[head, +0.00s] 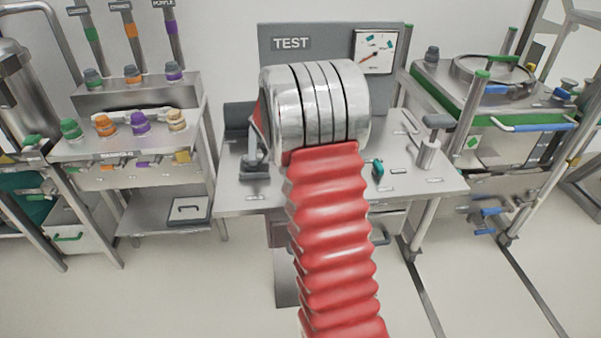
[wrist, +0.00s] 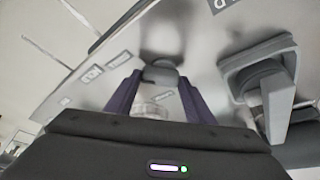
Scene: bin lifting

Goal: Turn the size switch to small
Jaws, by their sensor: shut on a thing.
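In the wrist view, the two purple fingers of my gripper (wrist: 158,80) stand on either side of a dark grey rounded knob, which I take to be the size switch (wrist: 161,72). The gripper is shut on it. In the head view, my red and silver arm hides the gripper and the switch over the TEST bench (head: 240,200).
A grey lever block (wrist: 268,85) stands close to the right of my gripper; it shows left of my arm in the head view (head: 256,165). A dial gauge (head: 376,50) is on the backboard. A post with a dark handle (head: 430,150) and a teal piece (head: 378,170) are at right.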

